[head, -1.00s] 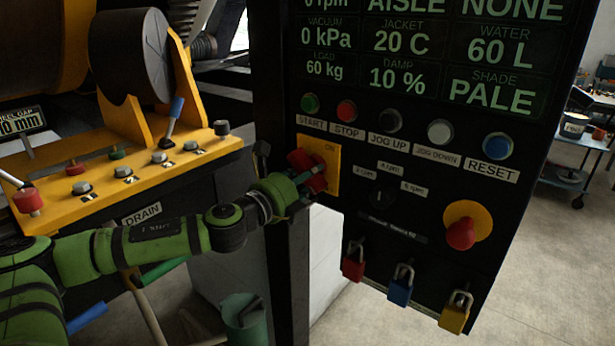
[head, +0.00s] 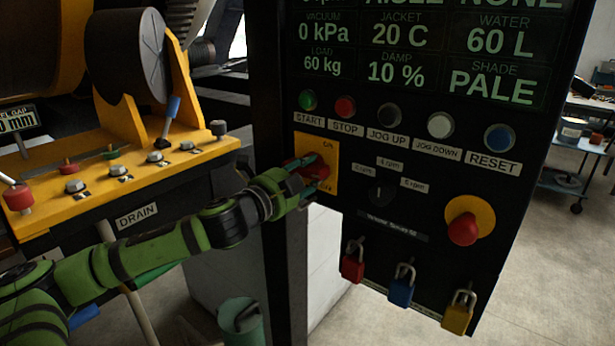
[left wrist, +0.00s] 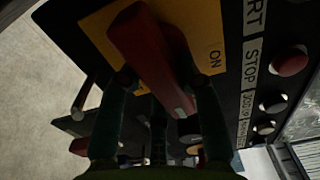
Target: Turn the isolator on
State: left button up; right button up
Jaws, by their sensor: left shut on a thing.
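The isolator is a red rotary handle (head: 314,166) on a yellow plate (head: 329,154) at the lower left of the black control panel. The plate has ON printed at its top; lettering at its bottom is partly hidden by my gripper. My left gripper (head: 309,182) reaches in from the left and is shut on the red handle. In the left wrist view the handle (left wrist: 146,52) runs between the two fingers, with ON to its right. In the head view the handle lies nearly level, partly covered by the fingers. My right gripper is not in view.
Start, stop, jog and reset buttons (head: 345,107) sit above the plate. A selector knob (head: 381,192), a red emergency stop (head: 463,229) and hanging padlocks (head: 401,288) are right and below. A yellow machine console (head: 120,180) stands left. Open floor shows at the right.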

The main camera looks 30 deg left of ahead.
pick_arm(q)
jog(key=n, duration=0.4)
jog(key=shift+r+n, duration=0.2)
jog(key=shift+n, duration=0.1)
jog(key=shift+r+n, duration=0.15)
jog(key=shift+n, duration=1.45)
jog(key=o, duration=1.1)
jog(key=shift+o, duration=0.2)
jog(key=shift+s, duration=0.1)
jog(key=shift+s, duration=0.5)
jog(key=s, duration=1)
jog(key=shift+s+a, duration=0.4)
